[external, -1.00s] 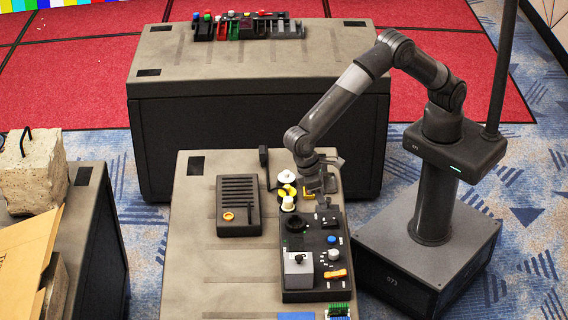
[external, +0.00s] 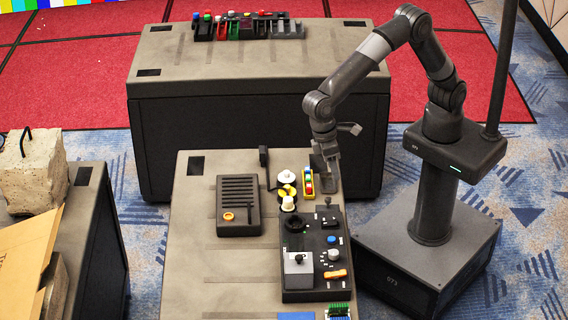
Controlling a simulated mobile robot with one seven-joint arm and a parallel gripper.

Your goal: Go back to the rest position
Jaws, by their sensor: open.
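My gripper (external: 328,184) points down above the far right corner of the near table (external: 198,272). Just nearer than the gripper is a black control panel (external: 310,276) with a blue knob, a white knob and an orange handle.
A dark slatted box (external: 239,205) and white and yellow round parts (external: 286,185) stand on the near table. A far case (external: 160,106) bears a row of coloured switches (external: 247,26). A stone block (external: 32,172) sits at the left. Above my gripper the space is clear.

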